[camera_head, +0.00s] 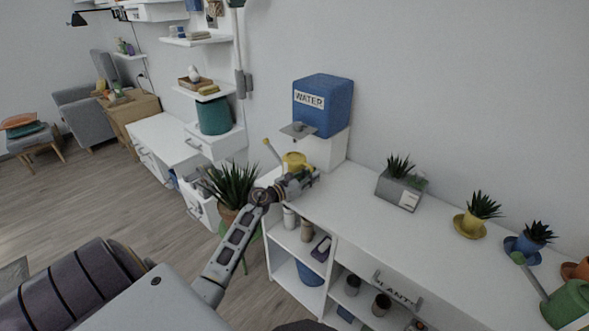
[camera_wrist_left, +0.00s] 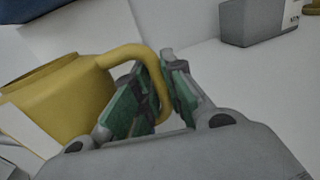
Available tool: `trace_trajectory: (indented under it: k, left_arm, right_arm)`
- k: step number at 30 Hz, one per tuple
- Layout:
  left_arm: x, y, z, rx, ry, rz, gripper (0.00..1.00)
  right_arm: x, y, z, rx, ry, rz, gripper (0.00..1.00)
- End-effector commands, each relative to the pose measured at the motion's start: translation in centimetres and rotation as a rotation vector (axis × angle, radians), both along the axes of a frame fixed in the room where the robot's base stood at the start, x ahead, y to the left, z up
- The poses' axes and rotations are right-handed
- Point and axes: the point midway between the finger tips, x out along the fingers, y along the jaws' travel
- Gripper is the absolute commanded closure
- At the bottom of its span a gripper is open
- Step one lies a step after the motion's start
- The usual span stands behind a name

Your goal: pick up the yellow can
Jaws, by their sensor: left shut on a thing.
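The yellow can (camera_head: 296,161) is a watering can at the left end of the white desk, below and in front of the blue water tank. Its long spout points up and to the left. In the left wrist view its yellow body (camera_wrist_left: 65,95) fills the left side, and its curved handle passes between my fingers. My left gripper (camera_head: 308,179), also in the left wrist view (camera_wrist_left: 158,98), is shut on that handle. The gripper hides part of the can in the head view. I cannot tell whether the can touches the desk. My right gripper is not in view.
The blue water tank (camera_head: 323,104) stands on a white block close behind the can. A potted plant (camera_head: 233,188) is left of my arm. A grey planter (camera_head: 401,188), a yellow pot (camera_head: 470,225) and a green watering can (camera_head: 567,304) stand along the desk. The desktop between can and planter is clear.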

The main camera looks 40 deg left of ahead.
Motion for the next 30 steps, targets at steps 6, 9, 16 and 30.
trace_trajectory:
  k: [6, 9, 16, 30]
  left_arm:
    - [0.0, 0.0, 0.2, 0.001, -0.002, 0.000, 1.00]
    - [0.0, 0.0, 0.4, 0.001, -0.002, 0.000, 1.00]
    - [0.0, 0.1, 1.6, 0.003, -0.002, 0.000, 1.00]
    - [-3.1, 0.9, 3.5, 0.002, -0.001, 0.000, 1.00]
  right_arm:
    - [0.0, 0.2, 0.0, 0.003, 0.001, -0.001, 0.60]
    - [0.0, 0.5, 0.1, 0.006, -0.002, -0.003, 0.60]
    - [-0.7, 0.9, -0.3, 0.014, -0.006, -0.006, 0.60]
    - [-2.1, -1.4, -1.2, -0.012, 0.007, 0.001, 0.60]
